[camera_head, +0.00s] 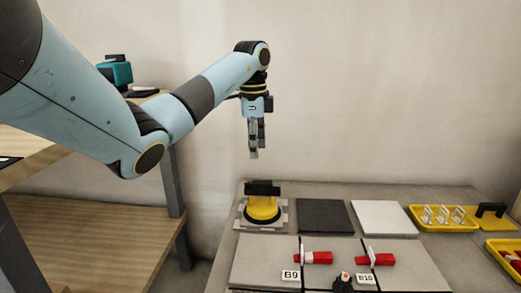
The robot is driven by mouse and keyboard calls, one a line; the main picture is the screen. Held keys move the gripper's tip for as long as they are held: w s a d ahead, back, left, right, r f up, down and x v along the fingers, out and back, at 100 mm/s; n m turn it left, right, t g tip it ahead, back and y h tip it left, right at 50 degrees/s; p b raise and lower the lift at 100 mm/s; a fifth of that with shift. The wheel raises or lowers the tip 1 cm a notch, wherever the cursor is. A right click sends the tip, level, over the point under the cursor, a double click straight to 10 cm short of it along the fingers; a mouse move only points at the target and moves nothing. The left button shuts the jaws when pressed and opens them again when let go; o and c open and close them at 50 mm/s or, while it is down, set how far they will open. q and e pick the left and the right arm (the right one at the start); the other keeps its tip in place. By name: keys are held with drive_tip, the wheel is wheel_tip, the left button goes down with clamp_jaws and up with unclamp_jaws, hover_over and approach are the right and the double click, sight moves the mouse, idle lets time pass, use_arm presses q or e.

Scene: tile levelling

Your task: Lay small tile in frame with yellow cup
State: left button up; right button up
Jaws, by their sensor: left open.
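The yellow cup (263,208), with a black handle on top, sits upright on a light grey tile (280,226) at the back left of the worktop. A dark tile (325,215) and a white tile (383,217) lie in a row to its right. My left gripper (254,154) points down, open and empty, above the yellow cup and clear of its handle. My right gripper is out of view. I cannot tell which part of the worktop is the frame.
Large grey tiles (262,258) with labels B9 (290,275) and B10 (364,278) lie in front, with red wedges and white clips at their joints. Yellow trays (440,228) stand at the right. A wooden shelf (90,235) is at the left.

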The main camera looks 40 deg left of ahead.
use_arm(q)
drive_tip(key=s+a+r+m+p, duration=0.1)
drive_tip(key=s+r+p, duration=0.2)
drive_tip(key=r+p, duration=0.3)
drive_tip(key=s+a+r+m+t+p, duration=0.1)
drive_tip(key=s+r+p, duration=0.2)
drive_tip(key=r+p, duration=0.4)
drive_tip(key=shift+a+r, duration=0.15)
drive_tip(key=shift+r, duration=1.85)
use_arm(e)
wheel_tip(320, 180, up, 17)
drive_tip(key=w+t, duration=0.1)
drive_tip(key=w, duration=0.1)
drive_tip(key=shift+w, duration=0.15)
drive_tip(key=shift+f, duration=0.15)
